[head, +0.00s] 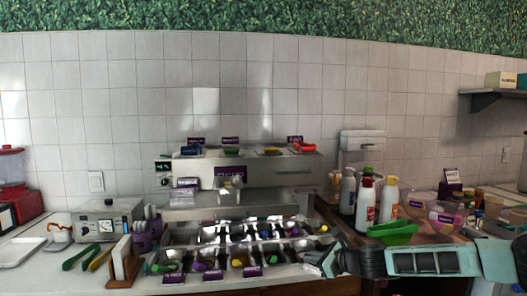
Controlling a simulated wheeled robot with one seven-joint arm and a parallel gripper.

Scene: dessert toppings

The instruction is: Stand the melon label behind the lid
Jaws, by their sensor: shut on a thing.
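My gripper (322,262) is low at the right end of the topping bins, its fingers pointing left. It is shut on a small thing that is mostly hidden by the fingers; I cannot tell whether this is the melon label. Small purple labels stand along the front of the bins, one of them at the right (252,271). More purple labels stand on the steel unit (230,170). Their print is too small to read. I cannot single out the lid among the small coloured items.
Topping bins (262,236) fill the counter's middle. A wooden holder (124,268), tongs (80,257) and a steel appliance (106,220) are at the left.

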